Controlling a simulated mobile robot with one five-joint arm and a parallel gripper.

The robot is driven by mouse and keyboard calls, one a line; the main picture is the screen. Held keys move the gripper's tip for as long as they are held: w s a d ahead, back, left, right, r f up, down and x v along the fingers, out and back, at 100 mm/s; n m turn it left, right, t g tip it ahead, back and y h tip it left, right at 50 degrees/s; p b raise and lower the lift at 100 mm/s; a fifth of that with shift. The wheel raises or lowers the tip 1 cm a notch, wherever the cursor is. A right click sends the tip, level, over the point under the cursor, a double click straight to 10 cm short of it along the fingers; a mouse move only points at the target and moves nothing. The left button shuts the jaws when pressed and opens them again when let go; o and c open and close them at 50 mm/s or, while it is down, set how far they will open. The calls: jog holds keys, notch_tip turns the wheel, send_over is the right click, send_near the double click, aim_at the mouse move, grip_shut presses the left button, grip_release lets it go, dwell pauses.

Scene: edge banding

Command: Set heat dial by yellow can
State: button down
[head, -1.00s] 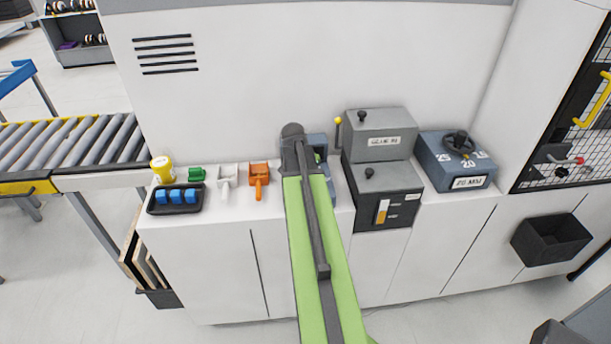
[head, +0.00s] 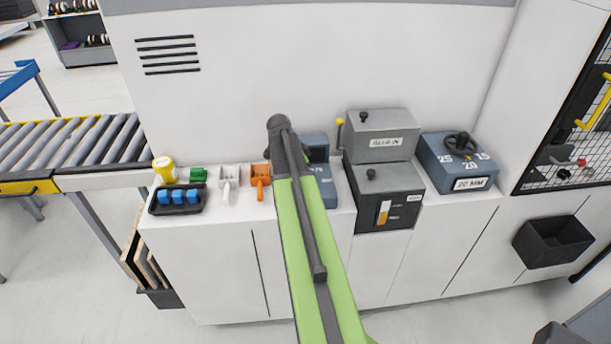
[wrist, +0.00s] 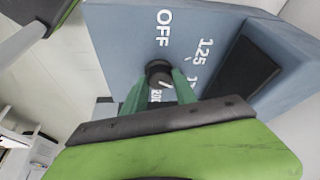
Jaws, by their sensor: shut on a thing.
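The heat dial's blue-grey box (head: 327,185) stands on the counter, mostly behind my arm in the head view. In the wrist view its face (wrist: 115,45) carries OFF, 125, a partly hidden number and 200. The dark round heat dial knob (wrist: 157,68) sits between the green fingers of my gripper (wrist: 160,80), which is shut on it. A small white line shows near the knob towards 200, but its exact setting is unclear. The yellow can (head: 164,170) stands at the counter's left end; its label is too small to read.
A black tray (head: 176,211) with blue blocks and green, white and orange scoop-like pieces (head: 260,178) lie left of my arm. A grey glue box (head: 382,145) with a yellow-tipped lever and a 20 MM dial box (head: 455,165) stand right.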

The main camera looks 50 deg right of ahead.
jog(key=shift+w, duration=0.1)
dwell(0.5)
jog(key=c, duration=1)
grip_release()
jog(key=shift+a, duration=0.1)
jog(key=shift+o, duration=0.2)
jog(key=p+v, duration=1.6)
jog(key=v, duration=0.1)
jog(key=shift+r, duration=0.15)
jog(key=shift+w+a, duration=0.1)
